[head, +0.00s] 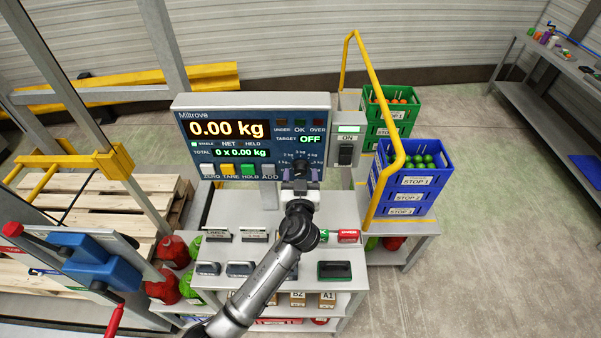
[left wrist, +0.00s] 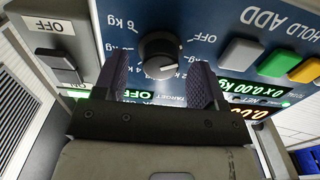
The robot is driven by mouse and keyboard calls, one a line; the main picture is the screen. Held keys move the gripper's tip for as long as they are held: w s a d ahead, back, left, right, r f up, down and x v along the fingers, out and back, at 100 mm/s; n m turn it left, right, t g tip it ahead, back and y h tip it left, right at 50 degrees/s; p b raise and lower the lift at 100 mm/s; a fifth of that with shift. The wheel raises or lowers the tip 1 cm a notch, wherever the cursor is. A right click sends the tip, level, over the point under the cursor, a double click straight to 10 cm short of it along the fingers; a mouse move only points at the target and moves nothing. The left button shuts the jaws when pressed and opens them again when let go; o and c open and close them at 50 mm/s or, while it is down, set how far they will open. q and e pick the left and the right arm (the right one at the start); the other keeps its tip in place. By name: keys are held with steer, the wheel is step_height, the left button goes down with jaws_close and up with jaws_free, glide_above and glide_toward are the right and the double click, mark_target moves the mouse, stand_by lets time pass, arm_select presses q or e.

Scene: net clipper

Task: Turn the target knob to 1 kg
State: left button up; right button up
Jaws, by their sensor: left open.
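The scale's display panel (head: 250,108) reads 0.00 kg, and its target line reads OFF. The round dark target knob (left wrist: 160,50) shows in the left wrist view, with a pale mark at its right edge, on the side of the OFF label. Dial labels in kg surround it. My left gripper (head: 300,176) is open in front of the panel's lower right and mostly hides the knob in the head view. In the left wrist view its two fingers (left wrist: 162,78) stand either side of the knob, with visible gaps. Contact is not visible. My right gripper is not in view.
A switch box (head: 346,148) marked ON stands right of the panel. Coloured buttons (head: 227,171) line its lower left. A yellow rail (head: 391,175) and blue crates (head: 403,207) are to the right. A grey shelf (head: 344,225) with small items lies below.

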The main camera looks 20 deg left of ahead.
arm_select(q)
steer(key=shift+w+a, duration=0.15)
steer(key=shift+w, duration=0.2)
steer(key=shift+c, duration=0.3)
steer(key=c, duration=0.9)
steer(key=shift+o, duration=0.2)
